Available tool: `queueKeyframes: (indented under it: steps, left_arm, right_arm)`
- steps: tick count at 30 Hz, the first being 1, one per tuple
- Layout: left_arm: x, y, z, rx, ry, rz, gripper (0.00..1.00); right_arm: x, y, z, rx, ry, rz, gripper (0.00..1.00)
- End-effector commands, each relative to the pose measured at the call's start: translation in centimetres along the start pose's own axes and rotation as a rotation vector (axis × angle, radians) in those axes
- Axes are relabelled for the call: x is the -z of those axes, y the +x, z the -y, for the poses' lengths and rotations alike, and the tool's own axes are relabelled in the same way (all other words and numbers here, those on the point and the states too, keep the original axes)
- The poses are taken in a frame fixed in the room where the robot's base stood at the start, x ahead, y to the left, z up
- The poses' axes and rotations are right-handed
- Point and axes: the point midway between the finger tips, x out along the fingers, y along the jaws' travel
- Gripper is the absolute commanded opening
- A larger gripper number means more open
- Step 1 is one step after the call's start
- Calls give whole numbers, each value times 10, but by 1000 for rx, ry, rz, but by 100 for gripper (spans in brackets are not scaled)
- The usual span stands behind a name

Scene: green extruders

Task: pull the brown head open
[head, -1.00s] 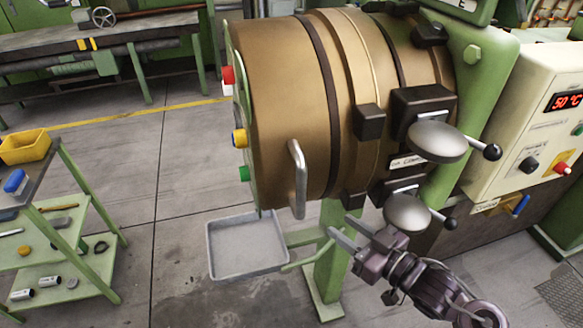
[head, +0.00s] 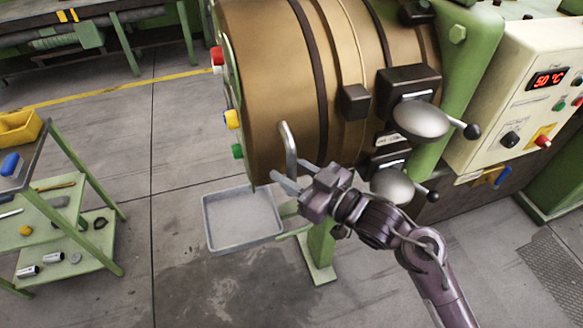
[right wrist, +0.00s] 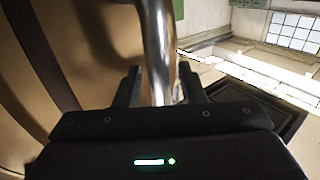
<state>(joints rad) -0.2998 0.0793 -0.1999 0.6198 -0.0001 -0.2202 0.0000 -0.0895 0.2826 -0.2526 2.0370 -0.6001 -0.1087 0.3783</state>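The brown head (head: 275,75) is a large bronze-brown drum with dark bands, and it looks closed against the green machine. Its metal bar handle (head: 286,145) is on the lower front side. My right gripper (head: 291,176) is at the handle's lower end, with its fingers spread. In the right wrist view, the shiny handle (right wrist: 158,45) runs between the two dark fingers of the gripper (right wrist: 160,88). The fingers stand on either side of it, with small gaps showing. My left gripper is not in view.
A grey tray (head: 207,228) hangs below the drum at the left. Two clamp levers with round silver plates (head: 420,118) sit right of the handle. A green shelf cart (head: 85,252) stands at far left. The floor between cart and drum is clear.

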Motion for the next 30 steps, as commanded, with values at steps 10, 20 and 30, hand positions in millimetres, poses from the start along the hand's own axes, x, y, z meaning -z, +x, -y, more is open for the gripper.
queueKeyframes:
  steps: [10,20,30]
  left_arm:
    - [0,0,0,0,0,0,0]
    - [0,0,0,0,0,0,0]
    - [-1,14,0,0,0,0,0]
  right_arm:
    - [0,0,0,-1,1,0,10]
    - [0,0,0,-2,1,0,0]
    - [-2,30,28,-68,8,-5,0]
